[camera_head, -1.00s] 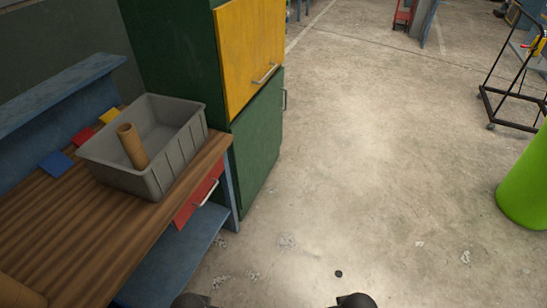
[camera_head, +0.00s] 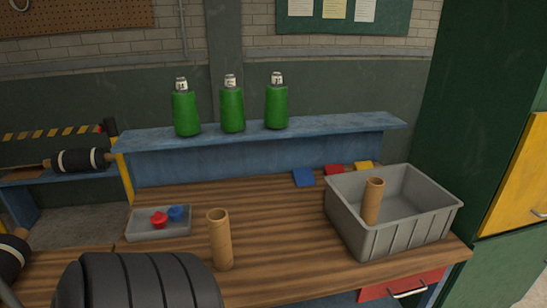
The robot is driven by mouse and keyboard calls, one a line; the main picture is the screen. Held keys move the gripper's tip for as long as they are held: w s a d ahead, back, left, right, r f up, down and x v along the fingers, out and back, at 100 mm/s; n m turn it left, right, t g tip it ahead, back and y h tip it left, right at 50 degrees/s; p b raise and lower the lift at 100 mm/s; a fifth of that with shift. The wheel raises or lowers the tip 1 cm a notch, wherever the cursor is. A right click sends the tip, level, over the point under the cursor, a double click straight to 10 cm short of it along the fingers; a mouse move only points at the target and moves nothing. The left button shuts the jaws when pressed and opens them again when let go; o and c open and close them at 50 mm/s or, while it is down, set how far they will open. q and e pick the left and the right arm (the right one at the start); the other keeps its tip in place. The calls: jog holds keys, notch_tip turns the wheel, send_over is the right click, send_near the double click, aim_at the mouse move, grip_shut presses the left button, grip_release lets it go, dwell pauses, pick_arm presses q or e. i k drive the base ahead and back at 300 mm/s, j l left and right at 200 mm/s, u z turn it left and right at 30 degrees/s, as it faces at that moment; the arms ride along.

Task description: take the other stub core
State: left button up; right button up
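One stub core (camera_head: 220,242), a brown cardboard tube with an open top, stands upright on the wooden bench left of the grey bin. Another stub core (camera_head: 372,203) stands inside the grey bin (camera_head: 405,232), leaning slightly, its foot hidden by the bin's front wall. Neither of my grippers shows in the head view.
A large black ribbed object (camera_head: 138,283) fills the lower left, close to the nearer core. A small grey tray (camera_head: 145,233) with red and blue pieces lies behind. Several green bottles (camera_head: 232,108) stand on the blue shelf (camera_head: 260,160). A green cabinet (camera_head: 480,130) stands right.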

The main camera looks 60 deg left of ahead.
aim_at(217, 218)
jog(key=u, duration=2.15)
